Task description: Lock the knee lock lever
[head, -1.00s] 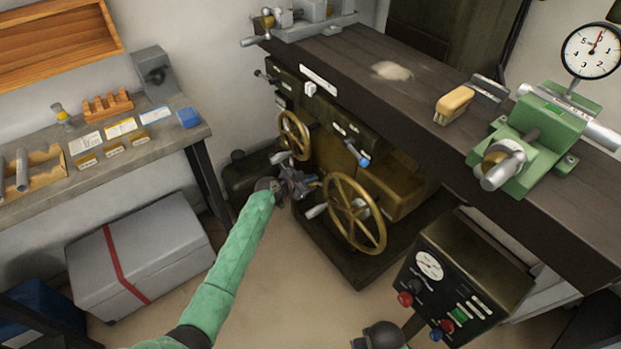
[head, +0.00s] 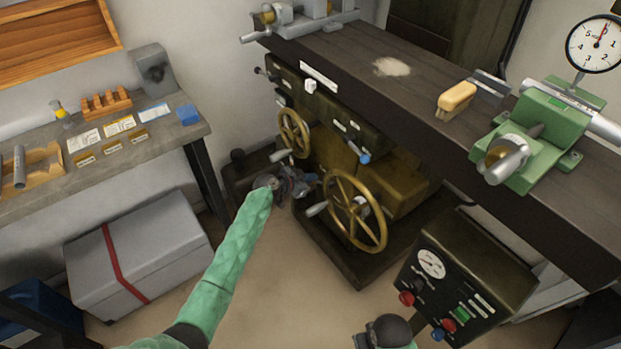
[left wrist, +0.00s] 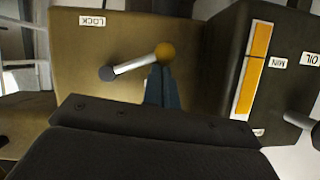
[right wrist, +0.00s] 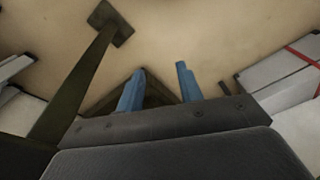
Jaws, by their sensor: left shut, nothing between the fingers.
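The knee lock lever (left wrist: 135,64) shows in the left wrist view as a short pale rod from a dark hub to an orange knob. It is on a brown-gold casting with a LOCK label (left wrist: 92,20), which reads upside down. My left gripper (left wrist: 161,70) is shut and empty, its blue fingertips right by the knob; I cannot tell whether they touch. In the head view my left gripper (head: 308,180) is low by the machine, left of the large handwheel; I cannot make out the lever there. My right gripper (right wrist: 160,78) is open and empty above the floor.
The large brass handwheel (head: 355,213) and a smaller one (head: 294,133) stick out close to my left gripper. A control box (head: 465,270) stands at lower right. A dark block with yellow strips and an OIL label (left wrist: 270,65) is right of the lever.

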